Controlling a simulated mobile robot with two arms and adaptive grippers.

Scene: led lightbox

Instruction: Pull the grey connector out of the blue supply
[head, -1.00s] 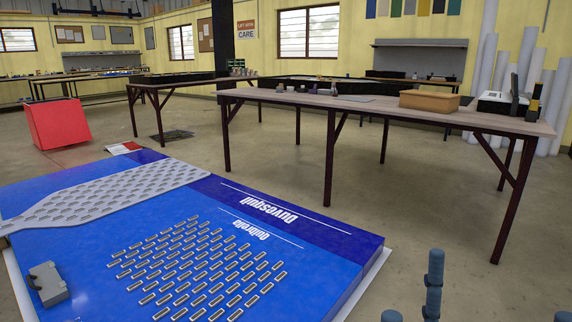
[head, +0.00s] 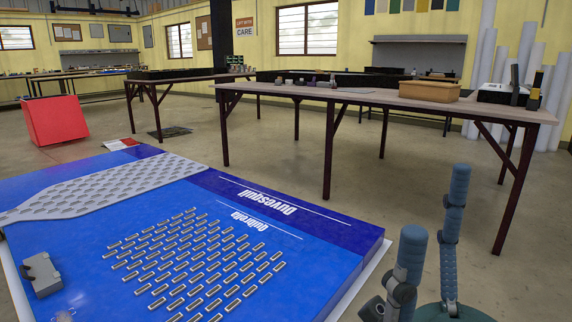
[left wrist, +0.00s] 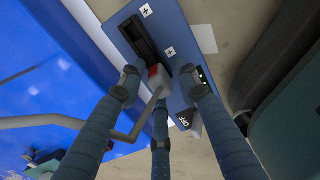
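In the left wrist view the blue supply (left wrist: 184,95) lies beside the lightbox. It has a dark recess, plus signs and an OFF label. The grey connector (left wrist: 158,79), a small block with a red face, sits at the supply's edge, with a grey cable bending away left. My left gripper (left wrist: 160,86) is open, its three blue fingers spread around the connector. Whether any finger touches it is unclear. My right gripper (head: 432,205) is at the lower right of the head view, open and empty, fingers upward. The supply and connector are not visible in the head view.
The blue lightbox panel (head: 335,236) fills the lower left, with rows of small LED strips and a grey box (head: 41,275) at its left edge. A long table (head: 370,97) stands behind. Open floor (head: 430,165) lies between them.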

